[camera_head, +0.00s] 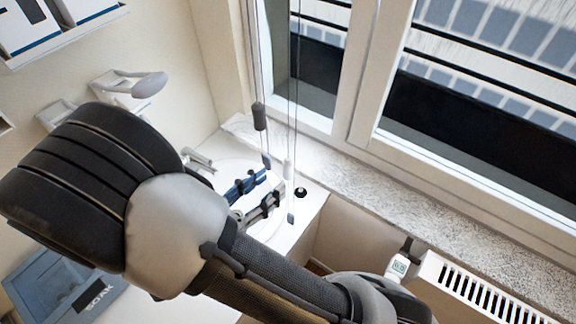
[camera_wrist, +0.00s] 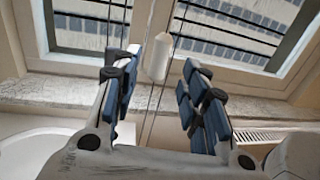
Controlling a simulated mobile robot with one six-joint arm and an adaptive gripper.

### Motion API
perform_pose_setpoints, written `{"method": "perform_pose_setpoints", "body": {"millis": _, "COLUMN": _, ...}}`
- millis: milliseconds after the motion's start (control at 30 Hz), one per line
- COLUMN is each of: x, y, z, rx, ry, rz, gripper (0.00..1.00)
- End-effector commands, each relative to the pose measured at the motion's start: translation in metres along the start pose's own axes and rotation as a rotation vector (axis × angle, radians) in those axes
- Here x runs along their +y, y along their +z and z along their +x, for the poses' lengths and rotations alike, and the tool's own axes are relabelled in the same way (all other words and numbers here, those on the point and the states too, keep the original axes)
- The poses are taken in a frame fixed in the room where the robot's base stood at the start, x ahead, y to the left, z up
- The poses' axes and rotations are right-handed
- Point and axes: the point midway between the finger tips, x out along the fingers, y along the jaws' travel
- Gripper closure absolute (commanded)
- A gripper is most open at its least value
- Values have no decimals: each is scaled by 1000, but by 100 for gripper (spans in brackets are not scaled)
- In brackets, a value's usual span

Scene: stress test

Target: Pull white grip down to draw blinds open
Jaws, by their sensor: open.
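The white grip (camera_wrist: 157,57) hangs on thin cords in front of the window. In the wrist view it shows between my two blue-padded fingers, near their tips. In the head view the white grip (camera_head: 287,168) is small and just beyond the fingertips. My gripper (camera_head: 272,182) is open and reaches toward the cords; it also shows in the wrist view (camera_wrist: 160,66). The fingers look apart from the grip, but I cannot tell the depth gap. A dark grey grip (camera_head: 259,116) hangs higher on a cord to the left.
A speckled stone sill (camera_head: 350,175) runs under the window (camera_head: 365,60). A radiator (camera_head: 490,300) with a thermostat (camera_head: 398,266) stands at the lower right. A white counter with a round basin (camera_head: 225,180) lies below my gripper. A faucet (camera_head: 197,158) is close to my arm.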

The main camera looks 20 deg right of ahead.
Motion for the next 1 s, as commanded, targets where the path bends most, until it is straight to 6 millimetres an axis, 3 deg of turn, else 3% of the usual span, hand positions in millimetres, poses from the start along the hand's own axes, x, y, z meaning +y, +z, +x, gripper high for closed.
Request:
{"method": "perform_pose_setpoints", "body": {"millis": 200, "x": -2, "y": 0, "z": 44, "rx": 1, "ry": -5, "rz": -1, "gripper": 60}}
{"method": "perform_pose_setpoints", "body": {"millis": 400, "x": -1, "y": 0, "z": 65, "rx": 1, "ry": -3, "rz": 0, "gripper": 60}}
{"method": "perform_pose_setpoints", "body": {"millis": 767, "x": 0, "y": 0, "z": 70, "rx": 1, "ry": 0, "rz": 1, "gripper": 60}}
{"method": "perform_pose_setpoints", "body": {"millis": 1000, "x": 0, "y": 0, "z": 70, "rx": 1, "ry": 0, "rz": 1, "gripper": 75}}
